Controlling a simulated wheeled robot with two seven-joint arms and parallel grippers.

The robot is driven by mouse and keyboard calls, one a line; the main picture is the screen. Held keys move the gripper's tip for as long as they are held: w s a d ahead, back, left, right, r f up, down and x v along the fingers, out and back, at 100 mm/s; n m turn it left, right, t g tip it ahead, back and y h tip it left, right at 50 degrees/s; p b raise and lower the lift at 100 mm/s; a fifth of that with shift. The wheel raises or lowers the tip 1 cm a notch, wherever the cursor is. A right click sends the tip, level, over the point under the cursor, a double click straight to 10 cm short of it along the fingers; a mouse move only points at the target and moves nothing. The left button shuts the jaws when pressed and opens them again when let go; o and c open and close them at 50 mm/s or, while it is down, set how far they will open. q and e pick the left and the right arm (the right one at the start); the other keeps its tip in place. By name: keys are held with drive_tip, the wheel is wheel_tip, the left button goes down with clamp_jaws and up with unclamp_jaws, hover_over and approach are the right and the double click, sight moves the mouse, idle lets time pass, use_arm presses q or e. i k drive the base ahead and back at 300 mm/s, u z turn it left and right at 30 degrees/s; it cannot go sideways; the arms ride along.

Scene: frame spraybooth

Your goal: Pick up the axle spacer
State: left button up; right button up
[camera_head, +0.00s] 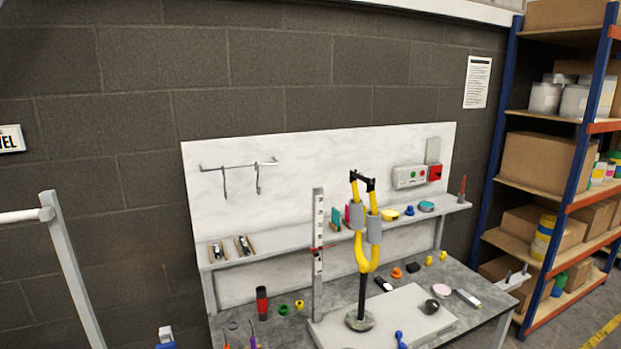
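I cannot tell for certain which item is the axle spacer. Several small parts lie on the grey workbench (480,292), among them a green ring-like part (283,310), a yellow one (299,305), an orange part (396,273) and a dark round part (431,306). A yellow fork (361,245) with grey sleeves stands upright on a black post with a round base, on a pale raised board (400,318). Neither of my grippers is in view.
A shelf (290,252) with small parts runs along the white back panel (300,180). A vertical measuring post (318,255) stands left of the fork. A shelving rack (545,165) with boxes is at the right, and a pale metal frame (70,265) at the left.

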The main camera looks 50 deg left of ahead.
sight(358, 176)
drive_tip(key=u, duration=1.45)
